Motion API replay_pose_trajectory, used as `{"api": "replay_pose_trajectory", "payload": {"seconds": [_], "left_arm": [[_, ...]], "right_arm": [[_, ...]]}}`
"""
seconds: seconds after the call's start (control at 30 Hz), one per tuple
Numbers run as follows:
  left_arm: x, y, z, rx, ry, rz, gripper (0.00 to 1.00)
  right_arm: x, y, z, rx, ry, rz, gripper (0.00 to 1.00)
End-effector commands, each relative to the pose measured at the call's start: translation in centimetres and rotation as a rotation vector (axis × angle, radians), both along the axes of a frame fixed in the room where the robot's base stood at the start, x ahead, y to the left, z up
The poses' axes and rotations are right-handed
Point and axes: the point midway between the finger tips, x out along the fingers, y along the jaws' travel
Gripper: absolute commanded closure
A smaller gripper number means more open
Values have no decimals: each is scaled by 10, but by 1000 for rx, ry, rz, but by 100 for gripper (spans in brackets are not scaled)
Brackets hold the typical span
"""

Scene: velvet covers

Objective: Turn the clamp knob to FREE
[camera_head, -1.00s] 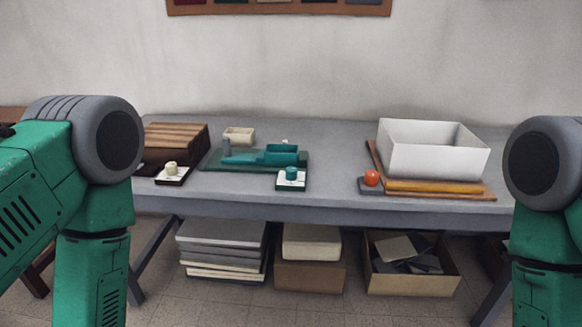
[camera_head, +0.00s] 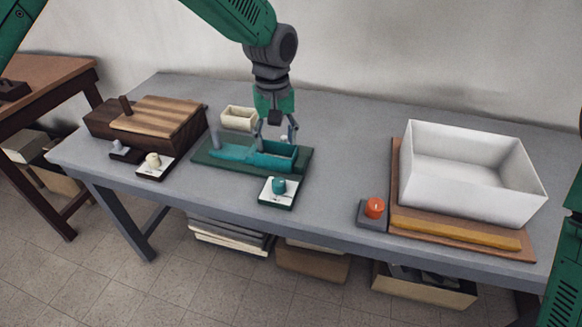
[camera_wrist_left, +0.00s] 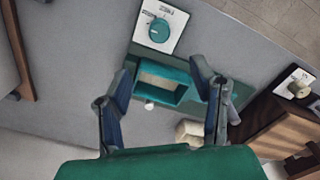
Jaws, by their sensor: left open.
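A teal knob (camera_head: 279,186) sits on a small white plate (camera_head: 267,197) with a dark green base, in front of a teal fixture (camera_head: 232,154). In the left wrist view the teal knob (camera_wrist_left: 159,30) lies beyond my fingertips, and its plate carries lettering too small to read. A cream knob (camera_head: 152,160) sits on another white plate by the wooden box; which one is the clamp knob I cannot tell. My left gripper (camera_head: 276,137) is open above the fixture's box-shaped end, behind the teal knob and apart from it. My right gripper is out of view.
A wooden box (camera_head: 185,124) stands on the left of the grey table (camera_head: 327,198). An orange button (camera_head: 374,207) and a white open box (camera_head: 450,192) are on the right. The table between fixture and button is clear.

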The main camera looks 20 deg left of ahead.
Motion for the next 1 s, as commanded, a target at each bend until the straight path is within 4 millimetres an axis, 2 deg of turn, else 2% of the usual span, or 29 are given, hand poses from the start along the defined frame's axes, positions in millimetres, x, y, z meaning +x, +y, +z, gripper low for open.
{"api": "replay_pose_trajectory", "payload": {"seconds": [0.17, 0.4, 0.6, 0.8, 1.0], "left_arm": [[0, -4, -27, 6, 9, -3, 49], [0, -9, -79, 11, 9, -3, 49], [0, -7, -115, 9, 7, -4, 49], [1, -5, -134, 6, 5, -2, 49], [0, -6, -138, 8, 4, -3, 49]], "right_arm": [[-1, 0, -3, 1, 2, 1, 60], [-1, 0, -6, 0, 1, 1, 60], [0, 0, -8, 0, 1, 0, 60], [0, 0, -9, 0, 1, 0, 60], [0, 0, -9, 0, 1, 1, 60]]}}
